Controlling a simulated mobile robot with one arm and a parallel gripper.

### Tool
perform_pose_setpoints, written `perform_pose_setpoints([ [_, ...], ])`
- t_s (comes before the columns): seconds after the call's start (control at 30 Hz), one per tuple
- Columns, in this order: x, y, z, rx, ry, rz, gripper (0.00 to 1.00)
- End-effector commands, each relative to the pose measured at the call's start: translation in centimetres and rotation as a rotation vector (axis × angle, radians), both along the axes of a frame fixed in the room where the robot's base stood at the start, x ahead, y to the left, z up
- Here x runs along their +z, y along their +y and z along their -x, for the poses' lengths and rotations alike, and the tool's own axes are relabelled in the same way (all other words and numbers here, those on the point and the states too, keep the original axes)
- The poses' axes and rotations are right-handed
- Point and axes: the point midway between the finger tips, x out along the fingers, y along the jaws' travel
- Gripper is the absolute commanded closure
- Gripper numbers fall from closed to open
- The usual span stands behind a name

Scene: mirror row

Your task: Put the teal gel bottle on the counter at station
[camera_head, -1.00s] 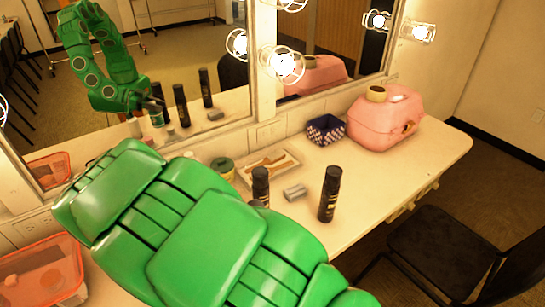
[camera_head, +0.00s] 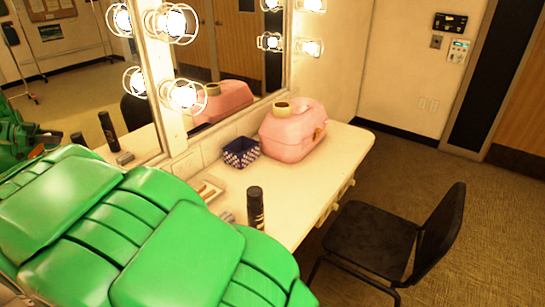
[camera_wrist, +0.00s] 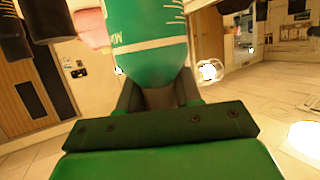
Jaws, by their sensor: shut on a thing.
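The teal gel bottle (camera_wrist: 145,38) fills the top middle of the wrist view, with white lettering and lines on its side. My gripper (camera_wrist: 158,95) is shut on it, with the dark fingers around its lower part in that picture. In the head view my green arm hides the gripper and the bottle. The white counter (camera_head: 322,168) runs under the mirrors, and its left part is hidden behind my arm. I cannot tell from these views how high the bottle is above the counter.
A black can (camera_head: 255,208) stands on the counter beside my arm, near a small grey block (camera_head: 227,217) and a partly hidden tray (camera_head: 213,187). A dark blue box (camera_head: 241,153) and a pink case (camera_head: 291,135) stand farther back. A black chair (camera_head: 380,240) stands before the counter.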

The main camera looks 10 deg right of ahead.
Motion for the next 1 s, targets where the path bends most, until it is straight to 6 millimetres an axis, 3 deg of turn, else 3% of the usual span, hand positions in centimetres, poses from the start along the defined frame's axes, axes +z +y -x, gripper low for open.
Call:
perform_pose_setpoints([
  [0.23,0.4,-4.6,-4.0,-0.121,-0.004,-0.016,1.0],
  [0.37,0.7,-8.5,-6.7,-0.213,-0.009,-0.023,1.0],
  [0.7,1.1,-21.1,-12.8,-0.491,-0.018,-0.032,1.0],
  [1.0,0.8,-33.2,-15.4,-0.736,-0.015,-0.027,1.0],
])
